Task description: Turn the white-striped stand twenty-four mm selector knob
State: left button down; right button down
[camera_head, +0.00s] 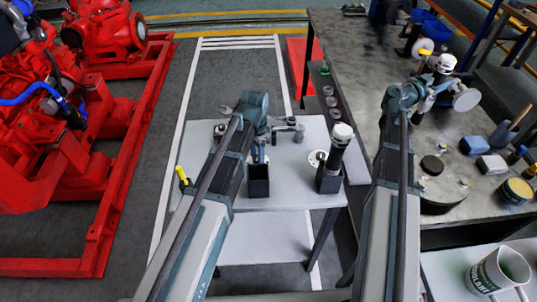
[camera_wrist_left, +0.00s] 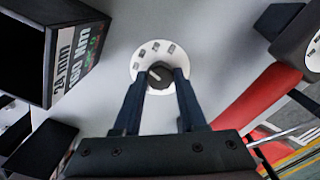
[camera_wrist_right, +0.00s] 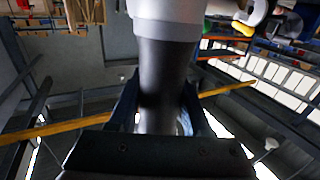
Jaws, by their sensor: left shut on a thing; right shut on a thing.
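The selector knob (camera_wrist_left: 158,75) is a dark knob on a round white dial plate with several small marks, in the left wrist view. My left gripper (camera_wrist_left: 160,76) has its fingertips on either side of it, shut on it. In the head view my left gripper (camera_head: 260,152) reaches down behind the dark stand box (camera_head: 258,182), hiding the knob. My right gripper (camera_wrist_right: 158,110) is shut on a dark cylindrical tool with a pale upper part (camera_wrist_right: 165,60), held up over the workbench.
A second dark stand (camera_head: 328,182) holds an upright white-topped tool (camera_head: 338,150), with a white dial (camera_head: 317,158) beside it. Sockets (camera_head: 298,132) and a wrench lie on the pale table (camera_head: 290,203). The cluttered dark workbench (camera_head: 350,50) is right; red machinery (camera_head: 105,150) is left.

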aim_at(257, 157)
pick_arm(q)
jog(key=shift+w+m, duration=0.1)
jog(key=shift+m, duration=0.3)
jog(key=shift+c, duration=2.3)
grip_release()
jog(key=shift+r, duration=0.15)
pick_arm(e)
jog(key=shift+r, duration=0.15)
notch_tip(257, 157, up, 12)
jog(key=p, duration=1.2)
pick_arm(q)
notch_tip(257, 157, up, 12)
jog(key=shift+f, duration=0.2)
